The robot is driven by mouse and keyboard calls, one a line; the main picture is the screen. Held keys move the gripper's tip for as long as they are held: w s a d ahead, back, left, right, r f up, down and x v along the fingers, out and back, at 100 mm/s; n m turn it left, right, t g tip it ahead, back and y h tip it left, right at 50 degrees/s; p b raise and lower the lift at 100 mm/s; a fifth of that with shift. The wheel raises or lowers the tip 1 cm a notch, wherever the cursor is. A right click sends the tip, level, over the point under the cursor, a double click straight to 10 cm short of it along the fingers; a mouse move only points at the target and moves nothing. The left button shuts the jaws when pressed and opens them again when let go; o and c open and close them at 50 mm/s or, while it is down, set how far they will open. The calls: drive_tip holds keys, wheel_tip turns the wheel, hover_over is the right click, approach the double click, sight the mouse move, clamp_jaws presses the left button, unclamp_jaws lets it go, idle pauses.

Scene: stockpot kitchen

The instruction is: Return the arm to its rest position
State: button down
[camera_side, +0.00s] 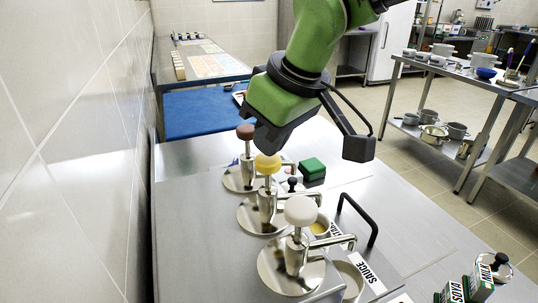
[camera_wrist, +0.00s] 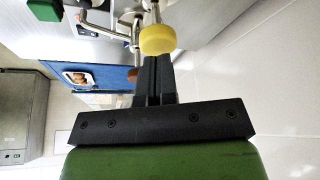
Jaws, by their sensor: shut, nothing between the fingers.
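My gripper (camera_side: 268,142) is at the end of my green arm, pointing down over the metal counter (camera_side: 400,215). Its dark fingers are right by the yellow knob (camera_side: 267,163) of the middle pump dispenser; I cannot tell whether they touch it. In the wrist view the two fingers (camera_wrist: 152,66) lie side by side, shut and empty, with the yellow knob (camera_wrist: 158,40) just beyond their tips.
A brown-knobbed pump (camera_side: 246,132) stands behind and a white-knobbed pump (camera_side: 300,211) in front. A green box (camera_side: 312,169) sits to the right. A black handle (camera_side: 358,222), a SAUCE label and MILK and SOYA cartons (camera_side: 480,279) are nearer. The tiled wall (camera_side: 75,150) bounds the left.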

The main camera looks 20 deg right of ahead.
drive_tip(key=shift+r, duration=0.5)
drive_tip(key=shift+f, duration=0.15)
idle(0.8)
drive_tip(key=shift+f, duration=2.25)
drive_tip(key=shift+r, duration=2.4)
drive_tip(key=shift+r, duration=2.5)
